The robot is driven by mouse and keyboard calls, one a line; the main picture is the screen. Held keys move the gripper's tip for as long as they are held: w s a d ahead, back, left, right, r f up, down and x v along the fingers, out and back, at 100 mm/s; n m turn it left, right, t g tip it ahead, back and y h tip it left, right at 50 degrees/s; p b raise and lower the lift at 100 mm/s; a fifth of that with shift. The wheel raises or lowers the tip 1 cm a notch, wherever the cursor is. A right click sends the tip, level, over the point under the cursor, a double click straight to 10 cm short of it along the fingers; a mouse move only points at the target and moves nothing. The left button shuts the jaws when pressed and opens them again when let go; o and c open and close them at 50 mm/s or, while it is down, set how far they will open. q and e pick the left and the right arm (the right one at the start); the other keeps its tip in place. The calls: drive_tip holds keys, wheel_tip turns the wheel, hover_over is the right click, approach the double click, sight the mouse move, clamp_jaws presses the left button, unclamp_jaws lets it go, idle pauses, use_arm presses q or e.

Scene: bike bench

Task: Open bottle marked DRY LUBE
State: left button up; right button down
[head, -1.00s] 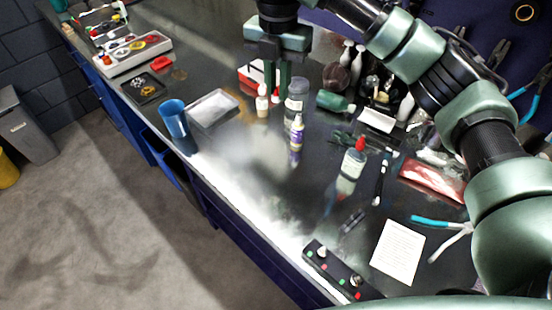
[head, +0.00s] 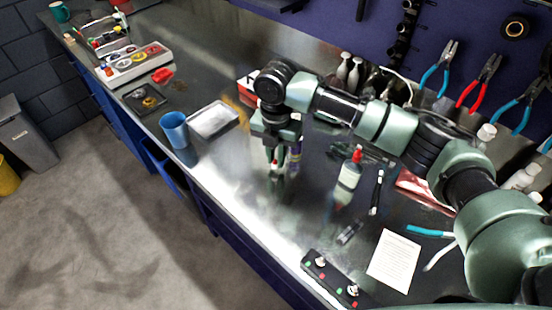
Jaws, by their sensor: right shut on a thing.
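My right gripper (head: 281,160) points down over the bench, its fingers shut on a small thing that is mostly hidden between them. A clear bottle with a red cap (head: 349,175) stands to the right, upright and apart from the gripper. I cannot read DRY LUBE on any bottle. My left gripper is not in view.
A blue cup (head: 174,130) and a grey tray (head: 213,120) stand left of the gripper. A paper sheet (head: 394,259) and a switch box (head: 333,279) lie near the front edge. Pliers (head: 437,67) hang behind. The bench in front of the gripper is clear.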

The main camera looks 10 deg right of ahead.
sight(276, 161)
drive_tip(key=shift+f, duration=1)
drive_tip(key=shift+f, duration=0.1)
drive_tip(key=c, duration=1.4)
unclamp_jaws()
wheel_tip(276, 161, up, 12)
drive_tip(key=b, duration=0.2)
